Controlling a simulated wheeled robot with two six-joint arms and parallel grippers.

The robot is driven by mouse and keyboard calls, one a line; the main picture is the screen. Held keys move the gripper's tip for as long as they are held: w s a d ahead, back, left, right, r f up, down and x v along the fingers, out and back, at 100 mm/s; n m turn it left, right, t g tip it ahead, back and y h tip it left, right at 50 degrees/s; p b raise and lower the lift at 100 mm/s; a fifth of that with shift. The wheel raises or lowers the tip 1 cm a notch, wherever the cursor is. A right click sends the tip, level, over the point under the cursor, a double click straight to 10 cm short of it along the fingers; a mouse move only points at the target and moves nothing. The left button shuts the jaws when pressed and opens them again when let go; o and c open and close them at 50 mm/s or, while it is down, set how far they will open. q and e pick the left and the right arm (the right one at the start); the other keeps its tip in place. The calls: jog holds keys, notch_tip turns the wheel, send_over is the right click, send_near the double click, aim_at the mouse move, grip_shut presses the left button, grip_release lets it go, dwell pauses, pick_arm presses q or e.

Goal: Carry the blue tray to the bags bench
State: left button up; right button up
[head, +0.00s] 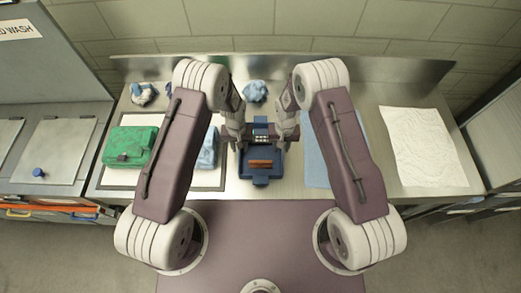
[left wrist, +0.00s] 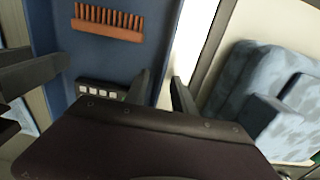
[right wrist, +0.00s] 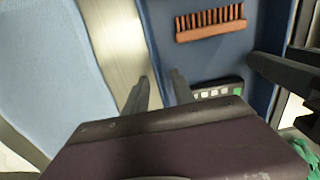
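The blue tray (head: 261,178) sits on the metal bench in the middle of the head view. It holds an orange-brown brush (head: 261,163) and a small dark box with pale squares (head: 261,135). My left gripper (head: 240,143) is at the tray's left wall and my right gripper (head: 283,143) at its right wall. In the left wrist view, the fingers (left wrist: 160,85) stand on either side of the wall. The right wrist view shows the other fingers (right wrist: 158,85) likewise. A narrow gap shows between each pair; whether they press on the wall is unclear.
A green bag (head: 130,146) and a partly hidden blue bag (head: 208,150) lie on a pale, dark-edged mat at left. A light blue cloth (head: 317,160) lies right of the tray. A white crinkled sheet (head: 422,147) is further right. A blue crumpled cloth (head: 255,91) lies behind.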

pick_arm(q)
jog(key=shift+f, duration=0.25)
pick_arm(e)
jog(key=shift+f, duration=0.25)
pick_arm(q)
grip_shut()
pick_arm(e)
grip_shut()
dwell(0.9)
